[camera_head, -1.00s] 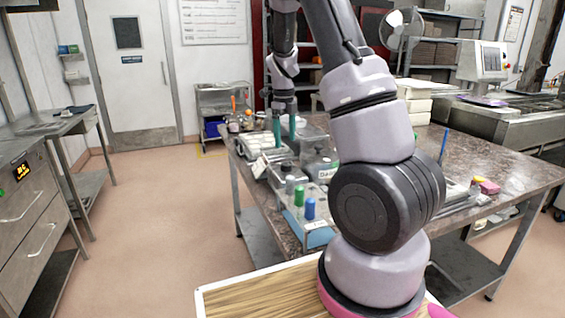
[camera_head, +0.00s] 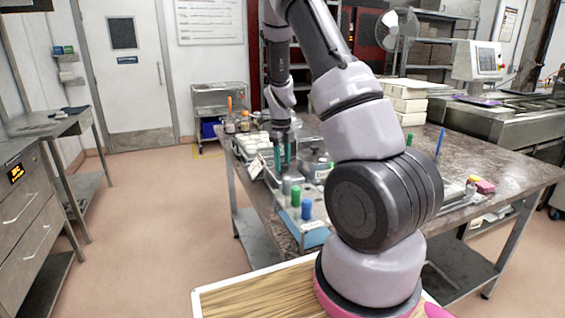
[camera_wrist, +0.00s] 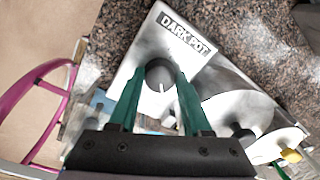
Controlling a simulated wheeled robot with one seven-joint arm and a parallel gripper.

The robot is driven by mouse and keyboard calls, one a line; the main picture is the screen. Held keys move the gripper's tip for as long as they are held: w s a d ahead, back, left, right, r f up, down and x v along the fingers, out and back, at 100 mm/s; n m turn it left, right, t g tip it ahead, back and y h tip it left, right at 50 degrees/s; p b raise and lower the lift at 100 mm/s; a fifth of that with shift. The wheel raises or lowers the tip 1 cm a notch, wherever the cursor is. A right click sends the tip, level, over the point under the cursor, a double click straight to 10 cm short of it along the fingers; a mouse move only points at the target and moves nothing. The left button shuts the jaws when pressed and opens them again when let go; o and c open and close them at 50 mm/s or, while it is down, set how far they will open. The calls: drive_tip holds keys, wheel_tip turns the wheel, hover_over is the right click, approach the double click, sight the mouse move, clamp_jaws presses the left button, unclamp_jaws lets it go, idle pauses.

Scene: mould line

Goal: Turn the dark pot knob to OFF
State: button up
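The dark knob (camera_wrist: 160,75) shows in the wrist view on a grey metal plate below the label "DARK POT" (camera_wrist: 187,36). A white pointer line is on the knob; I cannot read any OFF mark. My gripper (camera_wrist: 160,85) has its two green fingers on either side of the knob, apart, with the tips close to its sides. I see no clear sign that they press on it. In the head view my gripper (camera_head: 284,162) points down over the left part of the worktable. The knob cannot be made out there.
The worktable (camera_head: 480,160) holds green (camera_head: 295,196) and blue (camera_head: 306,209) capped items in front of the gripper. A pale round lid (camera_wrist: 238,102) lies right of the knob in the wrist view. A magenta hoop (camera_wrist: 25,100) is at the left. Open floor (camera_head: 150,220) lies left of the table.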

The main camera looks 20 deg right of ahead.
clamp_jaws()
drive_tip(key=shift+n, duration=0.4)
drive_tip(key=n, duration=0.6)
drive_tip(key=shift+n, duration=0.3)
drive_tip(key=n, duration=0.6)
drive_tip(key=shift+d+y, duration=0.1)
drive_tip(key=shift+y, duration=0.2)
drive_tip(key=n, duration=0.7)
drive_tip(key=shift+n, duration=0.3)
drive_tip(key=n, duration=0.3)
drive_tip(key=shift+d+n+y, duration=0.1)
drive_tip(key=shift+n+y, duration=0.2)
drive_tip(key=shift+n, duration=1.9)
